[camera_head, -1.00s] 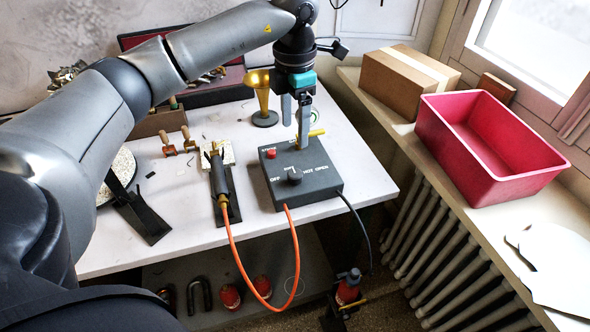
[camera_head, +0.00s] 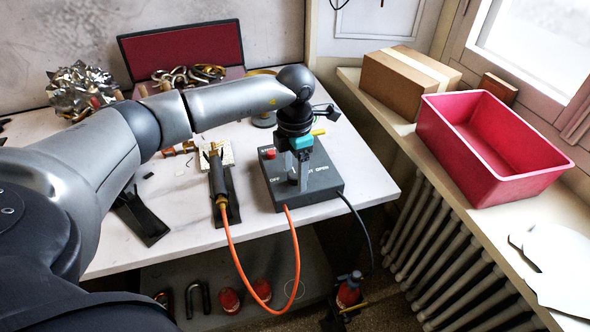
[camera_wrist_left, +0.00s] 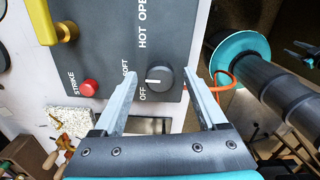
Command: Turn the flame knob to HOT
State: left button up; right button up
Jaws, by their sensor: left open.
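The dark grey control box (camera_head: 325,190) sits near the table's right front corner. Its round black flame knob (camera_wrist_left: 159,79) shows in the left wrist view, with a white pointer toward the OFF and SOFT side, away from HOT. OFF, SOFT, HOT and OPEN are printed beside it. My left gripper (camera_head: 297,185) hangs over the knob and hides it in the head view. In the left wrist view the gripper (camera_wrist_left: 162,77) is open, its fingers on either side of the knob; I cannot tell whether they touch it. My right gripper is not seen.
The box has a red STRIKE button (camera_wrist_left: 89,88) and a yellow lever (camera_wrist_left: 66,30). A torch (camera_head: 217,175) on a black stand lies left of the box, with an orange hose (camera_head: 236,260) looping off the table front. A pink bin (camera_head: 490,185) stands on the right sill.

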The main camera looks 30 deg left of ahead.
pick_arm(q)
jog(key=shift+c, duration=0.3)
grip_shut()
jog(key=shift+m, duration=0.3)
jog(key=m+b, duration=0.1)
jog(key=m, duration=0.4)
jog(key=shift+b, duration=0.35)
jog(key=m+b, duration=0.1)
jog(key=m, duration=0.5)
jog(key=shift+m, duration=0.3)
dwell(0.3)
jog(key=shift+o, duration=0.3)
grip_release()
